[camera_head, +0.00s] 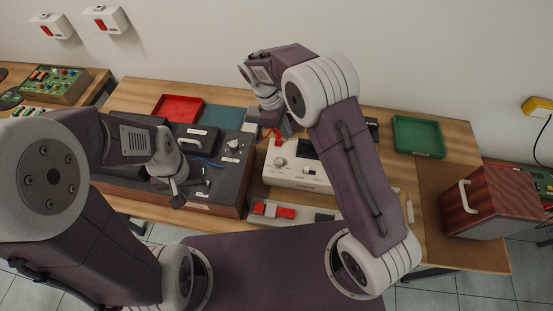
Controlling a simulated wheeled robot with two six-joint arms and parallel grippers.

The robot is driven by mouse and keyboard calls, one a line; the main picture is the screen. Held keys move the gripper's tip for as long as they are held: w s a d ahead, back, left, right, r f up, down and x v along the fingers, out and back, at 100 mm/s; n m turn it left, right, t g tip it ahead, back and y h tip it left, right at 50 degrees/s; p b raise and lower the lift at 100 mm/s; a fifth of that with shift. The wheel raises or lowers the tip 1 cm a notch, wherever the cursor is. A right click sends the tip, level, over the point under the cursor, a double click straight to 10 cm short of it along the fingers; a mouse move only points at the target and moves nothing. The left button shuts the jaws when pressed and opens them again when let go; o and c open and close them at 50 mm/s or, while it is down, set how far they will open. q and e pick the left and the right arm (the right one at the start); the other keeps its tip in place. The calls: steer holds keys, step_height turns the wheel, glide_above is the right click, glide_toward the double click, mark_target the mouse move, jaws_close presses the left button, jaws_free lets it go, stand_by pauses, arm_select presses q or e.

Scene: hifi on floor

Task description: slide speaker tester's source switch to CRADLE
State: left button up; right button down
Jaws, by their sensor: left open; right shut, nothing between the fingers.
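A dark-topped box with wooden sides (222,190) stands on the bench at centre left, with a knob (234,144), small white labels, a blue wire and small controls on its top. It appears to be the speaker tester, but its labels and switch position are too small to read. My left gripper (178,200) is open, low over the box's front part, left of the small controls; I cannot tell whether it touches. My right gripper (284,132) is shut and empty, behind the left part of a cream device (298,172) with knobs.
A red tray (178,108) and a blue-grey mat (222,117) lie behind the box. A green tray (418,136) is at the back right. A strip with red parts (272,210) lies in front of the cream device. A reddish wooden box (490,202) stands at right.

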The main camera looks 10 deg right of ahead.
mark_target(306, 170)
steer(key=shift+n, duration=0.7)
steer(key=s+f, duration=0.1)
steer(key=f, duration=0.3)
steer(key=s+f+p, duration=0.1)
steer(key=f, duration=0.4)
steer(key=s+f+p, duration=0.1)
steer(key=f, duration=0.3)
steer(key=shift+s+d+f, duration=0.1)
steer(key=shift+s+f, duration=0.15)
steer(key=shift+s, duration=0.15)
steer(key=d, duration=0.1)
steer(key=d+p, duration=0.1)
steer(key=d, duration=0.1)
steer(key=shift+s+d+f, duration=0.1)
steer(key=shift+s, duration=0.3)
steer(key=shift+s+d+f+p, duration=0.1)
steer(key=shift+s+d+p, duration=0.05)
steer(key=shift+d+p, duration=0.2)
